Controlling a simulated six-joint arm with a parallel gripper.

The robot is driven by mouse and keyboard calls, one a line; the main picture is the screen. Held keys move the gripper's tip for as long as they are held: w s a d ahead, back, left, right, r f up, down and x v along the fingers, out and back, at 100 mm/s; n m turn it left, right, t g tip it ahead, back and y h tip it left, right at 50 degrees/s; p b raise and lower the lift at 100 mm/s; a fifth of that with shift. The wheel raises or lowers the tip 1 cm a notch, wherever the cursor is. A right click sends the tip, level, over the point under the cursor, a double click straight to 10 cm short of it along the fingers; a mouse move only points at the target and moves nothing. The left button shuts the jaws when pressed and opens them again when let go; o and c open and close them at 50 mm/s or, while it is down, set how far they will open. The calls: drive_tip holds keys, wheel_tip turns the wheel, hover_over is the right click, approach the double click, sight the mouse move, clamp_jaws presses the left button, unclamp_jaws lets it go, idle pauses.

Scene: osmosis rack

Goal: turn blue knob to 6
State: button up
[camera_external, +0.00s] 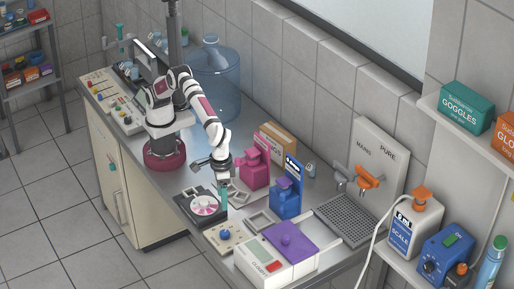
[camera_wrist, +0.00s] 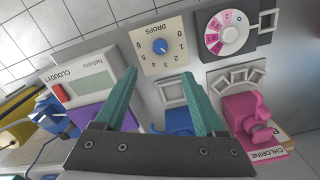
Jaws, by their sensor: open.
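The blue knob (camera_wrist: 160,46) sits in the middle of a cream dial plate (camera_wrist: 178,74) marked DROPS, with numbers around it. The plate appears upside down in the wrist view. The knob's pointer is too small to read. In the external view the blue knob (camera_external: 225,235) is on the small cream box (camera_external: 236,246) at the front edge of the bench. My gripper (camera_external: 224,203) is open, with teal fingers pointing down above the bench behind the box.
A white meter marked CLOUDY (camera_wrist: 95,75) stands beside the dial box. A black device with a pink and white disc (camera_external: 206,205) is on its other side. Blue (camera_external: 286,200) and pink (camera_external: 255,172) dispensers stand close behind my gripper.

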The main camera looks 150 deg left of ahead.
sight(224, 232)
wheel_tip(224, 232, down, 15)
drive_tip(key=shift+f, duration=0.15)
drive_tip(key=shift+c, duration=0.4)
clamp_jaws()
